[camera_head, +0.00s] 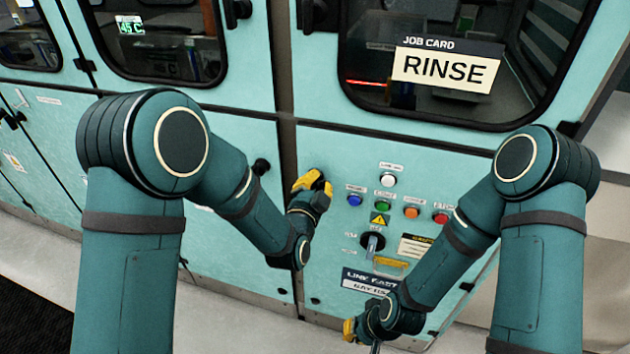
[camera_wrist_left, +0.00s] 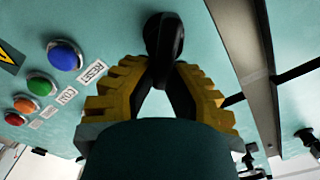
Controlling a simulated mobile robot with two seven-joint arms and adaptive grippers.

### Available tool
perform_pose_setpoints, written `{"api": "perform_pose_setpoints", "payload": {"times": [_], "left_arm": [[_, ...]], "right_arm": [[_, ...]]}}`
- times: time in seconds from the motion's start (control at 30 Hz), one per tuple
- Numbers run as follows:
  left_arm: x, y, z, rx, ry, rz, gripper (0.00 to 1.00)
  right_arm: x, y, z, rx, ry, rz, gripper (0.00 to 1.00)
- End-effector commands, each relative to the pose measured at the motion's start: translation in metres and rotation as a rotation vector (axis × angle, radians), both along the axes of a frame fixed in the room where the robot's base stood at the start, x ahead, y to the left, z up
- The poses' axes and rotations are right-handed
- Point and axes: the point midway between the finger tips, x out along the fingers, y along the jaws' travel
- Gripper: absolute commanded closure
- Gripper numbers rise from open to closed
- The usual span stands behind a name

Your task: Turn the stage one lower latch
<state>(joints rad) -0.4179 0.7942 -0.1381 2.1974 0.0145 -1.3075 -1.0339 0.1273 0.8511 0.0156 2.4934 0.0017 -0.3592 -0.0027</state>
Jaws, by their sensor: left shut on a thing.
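My left gripper (camera_head: 313,183) is shut on a black latch knob (camera_wrist_left: 163,40) on the teal cabinet front, just left of the button panel. In the left wrist view, the yellow fingers (camera_wrist_left: 160,85) close on both sides of the knob, which hides part of their tips. A similar black lower latch (camera_head: 261,166) sits to the left across the door seam, untouched. My right gripper (camera_head: 352,329) is low in front of the cabinet, partly hidden by its own wrist, so its jaws cannot be made out.
Coloured buttons (camera_head: 387,180) and a selector switch (camera_head: 372,242) are right of the left gripper. A windowed upper door bears a RINSE card (camera_head: 446,69). Two upper latches (camera_head: 312,12) (camera_head: 237,10) flank the seam. The floor (camera_head: 225,318) in front is clear.

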Motion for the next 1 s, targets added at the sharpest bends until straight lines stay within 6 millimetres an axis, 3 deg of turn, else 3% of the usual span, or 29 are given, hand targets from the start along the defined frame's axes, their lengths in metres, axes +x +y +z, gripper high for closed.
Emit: {"api": "perform_pose_setpoints", "payload": {"times": [0.6, 1.0], "left_arm": [[-0.002, -0.008, -0.011, 0.531, -0.176, -0.001, 1.0], [-0.002, -0.008, -0.016, 0.716, -0.236, 0.0, 1.0]], "right_arm": [[0.0, 0.0, 0.0, 0.0, 0.0, 0.0, 1.0], [0.0, 0.0, 0.0, 0.0, 0.0, 0.0, 1.0]]}}
